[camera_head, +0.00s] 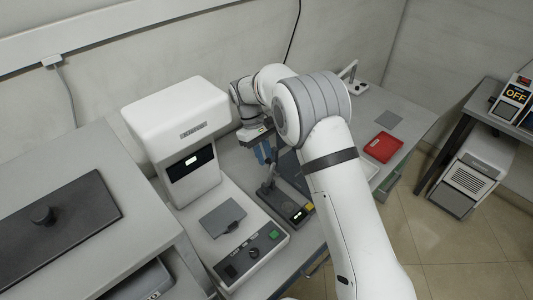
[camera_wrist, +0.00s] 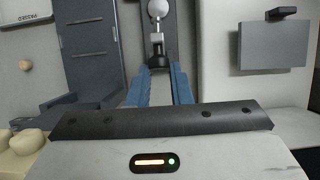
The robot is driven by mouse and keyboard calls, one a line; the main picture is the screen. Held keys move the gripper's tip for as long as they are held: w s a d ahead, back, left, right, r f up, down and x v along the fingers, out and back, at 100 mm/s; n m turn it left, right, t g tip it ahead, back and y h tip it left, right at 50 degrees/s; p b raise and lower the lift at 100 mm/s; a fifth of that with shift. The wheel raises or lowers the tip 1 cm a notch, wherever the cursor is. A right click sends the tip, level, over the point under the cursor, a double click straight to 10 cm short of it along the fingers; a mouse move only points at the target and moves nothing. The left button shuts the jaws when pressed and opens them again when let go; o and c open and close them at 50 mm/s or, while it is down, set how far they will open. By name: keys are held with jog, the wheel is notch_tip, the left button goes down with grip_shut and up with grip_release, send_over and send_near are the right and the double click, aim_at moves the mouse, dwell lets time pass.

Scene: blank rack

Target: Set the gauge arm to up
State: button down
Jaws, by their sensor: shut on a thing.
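The gauge arm (camera_head: 271,174) is a slim dark lever that rises steeply from a dark base (camera_head: 285,204) with a small lit display and a yellow button. My gripper (camera_head: 264,154) is at its upper end, with blue fingers pointing down. In the wrist view my gripper (camera_wrist: 160,78) has its two blue fingers around a narrow dark piece (camera_wrist: 158,61) with a metal stem and a pale ball beyond it. The fingers appear shut on the arm's end; the exact contact is partly hidden.
A white machine (camera_head: 178,105) stands close left of my gripper. Before it are a grey plate (camera_head: 222,217) and a control panel with a green button (camera_head: 274,234). A red tray (camera_head: 384,147) lies to the right, beyond my arm. A dark plate with a knob (camera_head: 43,215) lies far left.

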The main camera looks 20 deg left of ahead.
jog(key=shift+f, duration=0.1)
jog(key=c, duration=1.5)
grip_release()
jog(key=shift+w+a, duration=0.1)
jog(key=shift+o, duration=1)
jog(key=b+v, duration=0.1)
jog(key=v, duration=0.6)
jog(key=shift+r, duration=0.4)
jog(key=shift+a, duration=0.1)
